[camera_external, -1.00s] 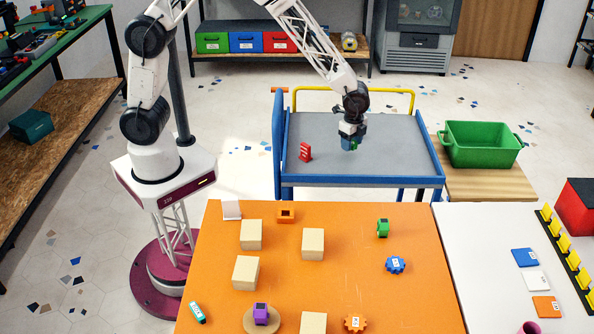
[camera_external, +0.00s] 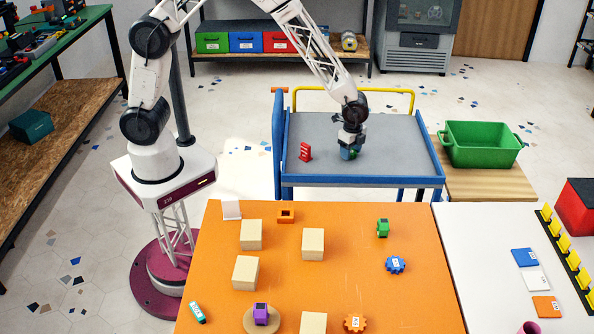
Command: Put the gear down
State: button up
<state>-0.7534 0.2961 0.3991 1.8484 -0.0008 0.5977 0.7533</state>
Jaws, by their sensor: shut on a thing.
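My gripper (camera_external: 350,153) is over the grey top of the blue cart (camera_external: 400,150), low and close to its surface. It is shut on a small green gear (camera_external: 353,154), mostly hidden by the fingers. I cannot tell whether the gear touches the cart top. A blue gear (camera_external: 395,265) and an orange gear (camera_external: 355,323) lie on the orange table (camera_external: 350,285), well away from my gripper.
A green bin (camera_external: 481,144) is right of the cart. Beige blocks (camera_external: 313,244) stand on the orange table. The cart's right half is clear.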

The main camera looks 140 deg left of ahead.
jog(key=shift+f, duration=0.1)
jog(key=o, duration=0.9)
notch_tip(320, 180, up, 12)
dwell(0.4)
dwell(0.8)
